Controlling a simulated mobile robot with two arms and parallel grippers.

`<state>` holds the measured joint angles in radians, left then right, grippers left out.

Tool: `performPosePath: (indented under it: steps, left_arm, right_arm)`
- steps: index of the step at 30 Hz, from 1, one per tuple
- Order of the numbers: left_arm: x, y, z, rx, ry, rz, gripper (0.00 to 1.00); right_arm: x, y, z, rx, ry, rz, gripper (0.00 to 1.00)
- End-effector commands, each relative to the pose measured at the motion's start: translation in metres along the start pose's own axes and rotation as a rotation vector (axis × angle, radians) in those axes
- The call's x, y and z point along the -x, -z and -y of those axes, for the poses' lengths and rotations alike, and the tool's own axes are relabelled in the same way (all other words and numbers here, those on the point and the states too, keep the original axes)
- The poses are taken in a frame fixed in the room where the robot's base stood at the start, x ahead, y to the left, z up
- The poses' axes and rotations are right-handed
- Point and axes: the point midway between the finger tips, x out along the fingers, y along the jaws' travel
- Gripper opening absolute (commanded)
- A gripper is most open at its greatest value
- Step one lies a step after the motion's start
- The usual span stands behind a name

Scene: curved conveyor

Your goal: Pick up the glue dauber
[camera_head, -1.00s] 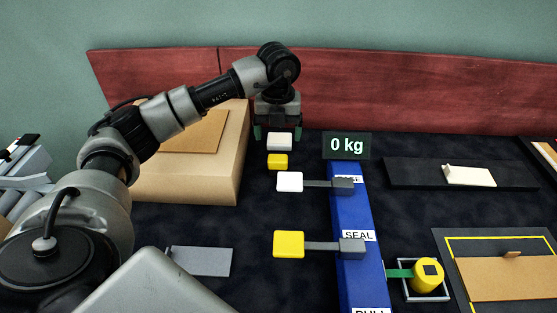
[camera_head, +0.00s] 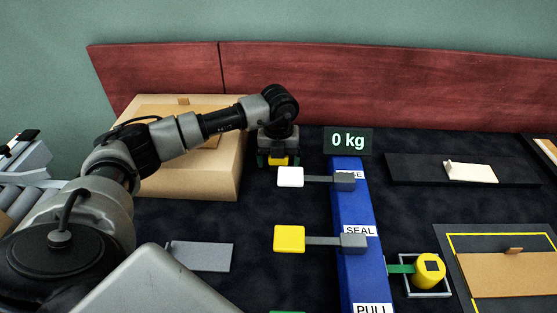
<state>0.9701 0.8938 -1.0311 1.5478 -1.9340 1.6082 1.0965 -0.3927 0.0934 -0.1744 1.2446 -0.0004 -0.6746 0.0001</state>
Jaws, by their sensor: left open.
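My left gripper (camera_head: 278,160) is at the back of the dark table, left of the 0 kg display, pointing down and open. A small yellow block (camera_head: 278,161) shows at its fingertips, and I cannot tell whether they touch it. The white block behind it is hidden by the gripper. I cannot tell for sure which thing is the glue dauber. A yellow round piece with a dark square top (camera_head: 429,271) and a green handle (camera_head: 400,269) sits in a square frame at the right, apart from the gripper. My right gripper is not in view.
A blue strip (camera_head: 358,205) with labels, including SEAL and PULL, has a white paddle (camera_head: 290,177) and a yellow paddle (camera_head: 289,239) sticking out to its left. A cardboard box (camera_head: 190,183) stands left of the gripper. A grey plate (camera_head: 203,256) lies in front.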

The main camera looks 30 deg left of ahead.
Motion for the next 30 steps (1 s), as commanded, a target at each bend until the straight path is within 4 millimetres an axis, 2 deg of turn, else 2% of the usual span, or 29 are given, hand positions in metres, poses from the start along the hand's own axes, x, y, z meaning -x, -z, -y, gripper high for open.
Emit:
performPosePath:
  steps: [2,3,13,19,22,26,30]
  left_arm:
    - [0.000,0.000,0.000,0.000,0.000,0.000,0.83]
    - [0.000,0.000,0.000,0.000,0.000,0.000,0.80]
    - [0.001,0.000,0.000,0.000,0.000,0.000,0.30]
    - [0.001,0.000,0.000,0.000,0.000,0.001,0.29]
    - [0.008,0.000,0.000,0.000,0.001,0.002,0.29]
    - [0.029,-0.001,0.000,0.000,0.002,0.004,0.29]
    - [0.059,-0.001,0.000,0.000,0.002,0.004,0.29]
  right_arm:
    - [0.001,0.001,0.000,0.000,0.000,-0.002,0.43]
    - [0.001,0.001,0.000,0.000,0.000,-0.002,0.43]
    - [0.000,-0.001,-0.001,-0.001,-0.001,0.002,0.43]
    - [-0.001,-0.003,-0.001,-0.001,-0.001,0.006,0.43]
    - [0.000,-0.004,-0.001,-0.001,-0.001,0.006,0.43]
    - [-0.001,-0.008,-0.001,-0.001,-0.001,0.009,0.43]
    - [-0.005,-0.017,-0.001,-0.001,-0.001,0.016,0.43]
